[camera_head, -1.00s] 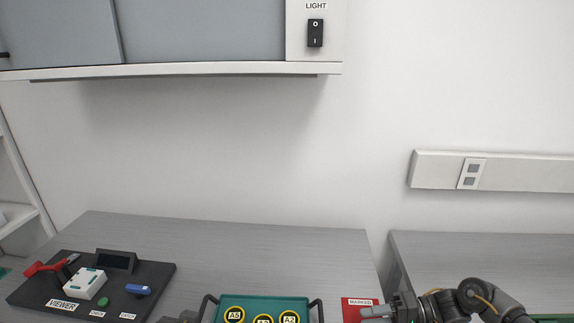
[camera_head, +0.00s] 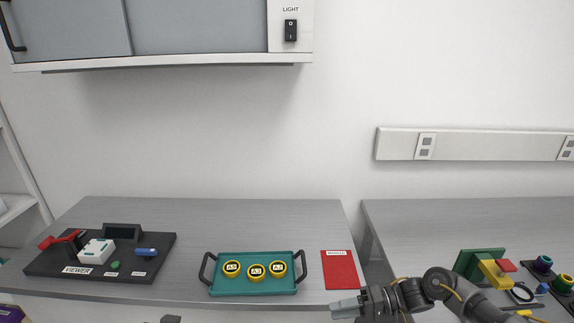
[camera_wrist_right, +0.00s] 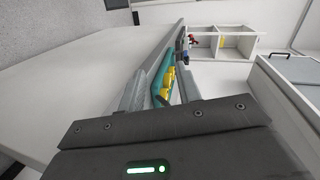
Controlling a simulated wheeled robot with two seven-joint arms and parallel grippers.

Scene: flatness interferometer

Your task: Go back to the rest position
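My right gripper (camera_head: 346,307) is at the lower edge of the head view, in front of the table and just below the red marked mat. In the right wrist view its two fingers (camera_wrist_right: 160,92) stand apart, with nothing held between them. A small dark grey piece (camera_head: 170,319) at the bottom edge of the head view may be the tip of my left gripper; its fingers cannot be made out. The teal tray (camera_head: 257,290) with three yellow-rimmed discs (camera_head: 257,271) rests on the table (camera_head: 200,215).
The black viewer base (camera_head: 48,265) stands at the table's left, carrying a white block (camera_head: 97,251) and a red-handled part. The empty red mat (camera_head: 339,270) lies right of the tray. A second table at right holds a green stand (camera_head: 472,262) and several small parts. A wall cabinet hangs above.

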